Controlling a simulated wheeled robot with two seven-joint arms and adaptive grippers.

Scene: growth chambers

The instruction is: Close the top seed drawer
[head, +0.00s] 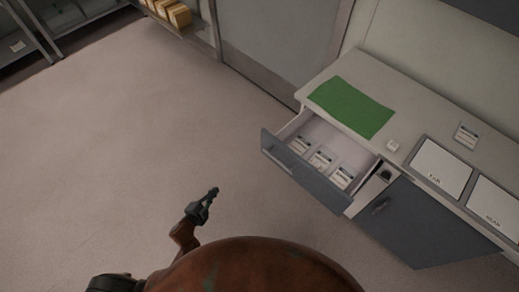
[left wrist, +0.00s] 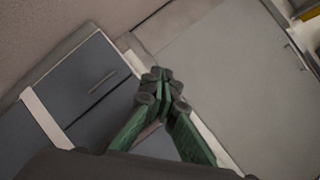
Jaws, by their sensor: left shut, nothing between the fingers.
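The top seed drawer (head: 304,173) stands pulled out from the counter in the head view. Its front is dark grey, and several white packets with printed labels lie inside. My left gripper (head: 214,192) is shut and empty, over the floor to the left of the drawer front and apart from it. In the left wrist view the shut fingers (left wrist: 161,74) show with dark grey cabinet fronts beyond them; I cannot tell which front is the drawer. My right gripper is not in view.
The counter (head: 350,68) carries a green mat (head: 352,106), a small white block (head: 393,145), a labelled packet (head: 467,135) and two white labelled panels (head: 439,167). A grey cabinet door (head: 400,222) is below. A shelf with yellow boxes (head: 168,11) stands at the back. The floor left of the drawer is clear.

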